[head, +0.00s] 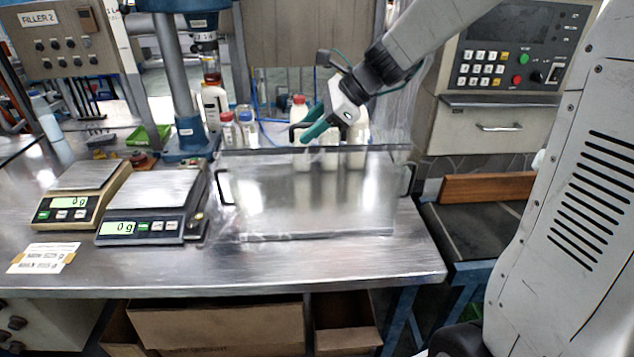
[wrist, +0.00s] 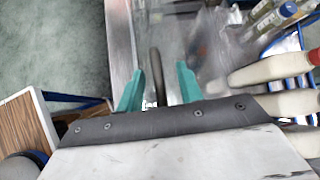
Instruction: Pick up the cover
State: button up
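The cover (head: 312,195) is a clear, box-like piece with black handles, standing on the metal table. One handle shows at its left side, one at its right side, and a black handle (head: 293,132) shows near its top. My gripper (head: 309,127) has teal fingers and is over the cover at that top handle. In the wrist view, the dark handle (wrist: 157,76) lies between the two open fingers (wrist: 158,88), with a gap visible on both sides. Part of the cover's clear top (wrist: 200,35) also shows there. Whether a fingertip touches the handle is hard to tell.
Several white bottles (head: 357,145) with coloured caps stand behind or under the clear cover. Two scales (head: 150,195) reading 0 g are on the left of the metal table (head: 290,265). A blue press column (head: 172,75) rises behind them. A control panel (head: 510,55) is at right.

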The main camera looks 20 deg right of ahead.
grip_shut()
dwell(1.4)
